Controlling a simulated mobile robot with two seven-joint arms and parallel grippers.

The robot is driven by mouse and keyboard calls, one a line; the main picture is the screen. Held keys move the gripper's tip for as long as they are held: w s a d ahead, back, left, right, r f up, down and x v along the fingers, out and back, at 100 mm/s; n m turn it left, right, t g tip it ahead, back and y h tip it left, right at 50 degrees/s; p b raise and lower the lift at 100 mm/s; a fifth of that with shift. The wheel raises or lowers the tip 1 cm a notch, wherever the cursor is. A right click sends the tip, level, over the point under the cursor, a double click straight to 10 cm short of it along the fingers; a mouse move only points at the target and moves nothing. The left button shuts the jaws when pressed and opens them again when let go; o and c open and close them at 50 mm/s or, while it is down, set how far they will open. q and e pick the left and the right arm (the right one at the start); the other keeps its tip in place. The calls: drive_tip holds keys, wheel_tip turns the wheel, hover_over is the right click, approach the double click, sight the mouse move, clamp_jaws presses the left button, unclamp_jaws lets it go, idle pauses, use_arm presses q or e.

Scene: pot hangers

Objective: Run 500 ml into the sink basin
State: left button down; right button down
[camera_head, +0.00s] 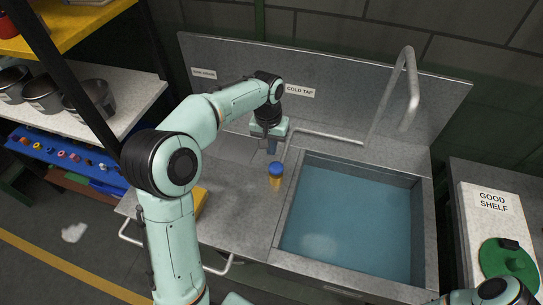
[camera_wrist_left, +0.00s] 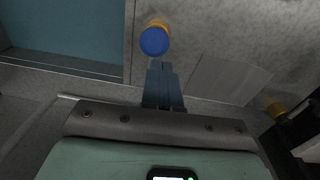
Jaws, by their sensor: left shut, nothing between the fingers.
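The sink basin (camera_head: 350,225) is a square metal tub whose inside looks blue. I cannot tell a water level. A bent metal spout (camera_head: 408,90) rises behind its right side, and no stream shows from it. A blue-capped brass tap knob (camera_head: 276,171) stands on the counter left of the basin. My left gripper (camera_head: 272,148) points down just behind the knob, shut and empty. In the left wrist view, the shut fingers (camera_wrist_left: 162,70) sit close to the blue cap (camera_wrist_left: 154,41); contact cannot be told. My right gripper is out of view.
A "COLD TAP" sign (camera_head: 300,90) is on the metal backsplash. A pipe (camera_head: 325,136) runs along the back of the counter. A "GOOD SHELF" (camera_head: 490,225) with a green round object (camera_head: 508,262) is at right. Metal pots (camera_head: 42,95) stand on a shelf at left.

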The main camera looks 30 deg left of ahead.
use_arm(q)
drive_tip(key=shift+s+a+r+p, duration=0.1)
drive_tip(key=shift+r+p, duration=0.05)
drive_tip(key=shift+r, duration=1.3)
drive_tip(key=shift+s+a+r+p, duration=0.1)
drive_tip(key=shift+r+p, duration=0.05)
drive_tip(key=shift+r, duration=1.3)
